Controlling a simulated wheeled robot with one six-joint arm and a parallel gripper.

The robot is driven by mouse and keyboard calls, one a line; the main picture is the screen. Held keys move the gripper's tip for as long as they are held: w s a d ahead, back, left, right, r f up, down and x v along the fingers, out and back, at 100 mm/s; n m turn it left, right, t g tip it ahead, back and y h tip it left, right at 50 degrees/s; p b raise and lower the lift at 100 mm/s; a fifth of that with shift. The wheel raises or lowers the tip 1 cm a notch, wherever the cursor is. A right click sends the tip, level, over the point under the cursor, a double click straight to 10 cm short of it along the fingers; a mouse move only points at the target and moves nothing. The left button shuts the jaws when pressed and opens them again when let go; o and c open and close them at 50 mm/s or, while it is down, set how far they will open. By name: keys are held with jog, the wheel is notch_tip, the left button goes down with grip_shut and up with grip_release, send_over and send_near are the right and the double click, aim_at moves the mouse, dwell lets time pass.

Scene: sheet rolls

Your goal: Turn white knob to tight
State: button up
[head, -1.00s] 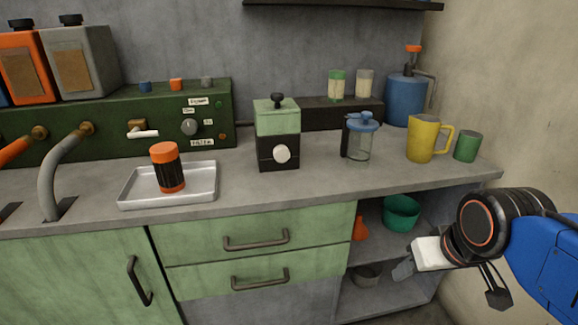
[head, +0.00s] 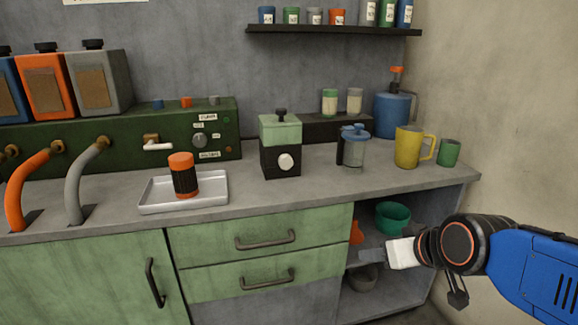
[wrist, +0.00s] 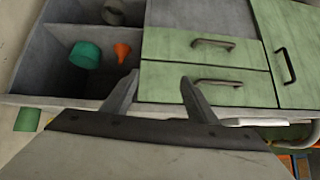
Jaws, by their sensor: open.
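The white knob (head: 286,162) is a round dial on the dark lower front of a small box-shaped machine (head: 280,132) with a pale green top and a black lid knob. The machine stands upright on the grey counter. The knob's setting is too small to read. My gripper (head: 368,257) is at the lower right in the head view, below the counter top, in front of the open shelves and well apart from the knob. In the wrist view my gripper (wrist: 158,90) shows two spread fingers with nothing between them. The knob is not visible there.
A metal tray (head: 150,195) with an orange-capped dark jar (head: 184,176) stands left of the machine. A blue-lidded clear jar (head: 354,150), a yellow mug (head: 408,148) and a green cup (head: 449,153) stand to its right. Drawers (head: 262,225) lie below. The counter before the machine is clear.

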jog(key=w+a+r+n+t+y, duration=0.15)
jog(key=w+a+r+t, duration=0.25)
jog(key=w+a, duration=0.5)
jog(key=t, duration=0.5)
send_near(287, 163)
jog(key=x, duration=1)
jog(key=c, duration=1.1)
